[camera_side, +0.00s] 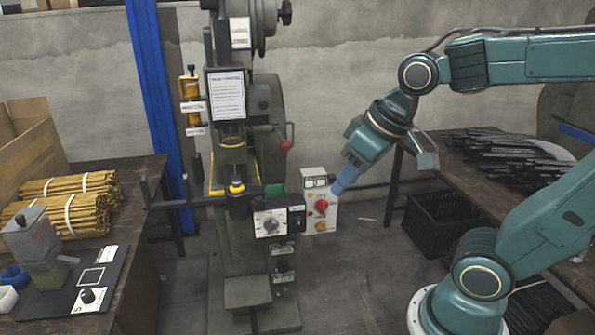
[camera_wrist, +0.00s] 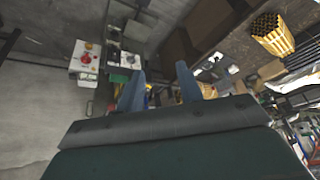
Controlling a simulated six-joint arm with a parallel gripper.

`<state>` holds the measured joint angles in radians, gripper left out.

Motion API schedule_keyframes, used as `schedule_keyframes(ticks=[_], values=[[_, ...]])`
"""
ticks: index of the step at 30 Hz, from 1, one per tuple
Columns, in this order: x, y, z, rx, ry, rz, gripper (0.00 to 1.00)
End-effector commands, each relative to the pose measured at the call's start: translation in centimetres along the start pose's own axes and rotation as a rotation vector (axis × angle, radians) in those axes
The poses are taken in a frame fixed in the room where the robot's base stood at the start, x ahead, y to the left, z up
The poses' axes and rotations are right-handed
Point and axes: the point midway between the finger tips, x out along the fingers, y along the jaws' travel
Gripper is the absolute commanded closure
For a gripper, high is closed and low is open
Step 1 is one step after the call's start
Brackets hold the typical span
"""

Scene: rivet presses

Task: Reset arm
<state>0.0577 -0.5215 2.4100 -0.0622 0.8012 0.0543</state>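My teal arm comes in from the right in the side view, and my gripper (camera_side: 342,184) points down and to the left beside the press's white control box. In that view the fingers overlap into one blue-grey shape. In the wrist view my gripper (camera_wrist: 161,68) shows two blue fingers well apart with nothing held between them. The rivet press (camera_side: 232,165) stands left of my gripper. Its white control box (camera_side: 312,188) has a red knob (camera_side: 321,205); the box also shows in the wrist view (camera_wrist: 85,60). I cannot tell the exact gap between gripper and box.
A table at the left holds bundles of yellow rods (camera_side: 65,210), a cardboard box (camera_side: 30,150) and a small grey device (camera_side: 35,240). A table at the right carries dark strips (camera_side: 500,155). A black crate (camera_side: 440,218) stands on the floor. Floor between press and arm is clear.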

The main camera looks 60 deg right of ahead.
Motion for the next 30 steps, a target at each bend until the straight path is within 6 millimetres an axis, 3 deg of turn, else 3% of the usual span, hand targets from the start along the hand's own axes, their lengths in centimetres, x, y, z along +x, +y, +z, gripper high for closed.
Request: schedule_keyframes(ticks=[6,12,30], values=[[-2.0,0.0,3.3,-0.043,0.029,0.011,0.64],[-2.6,0.1,4.8,-0.059,0.039,0.016,0.64],[-2.7,0.1,5.1,-0.062,0.039,0.017,0.64]])
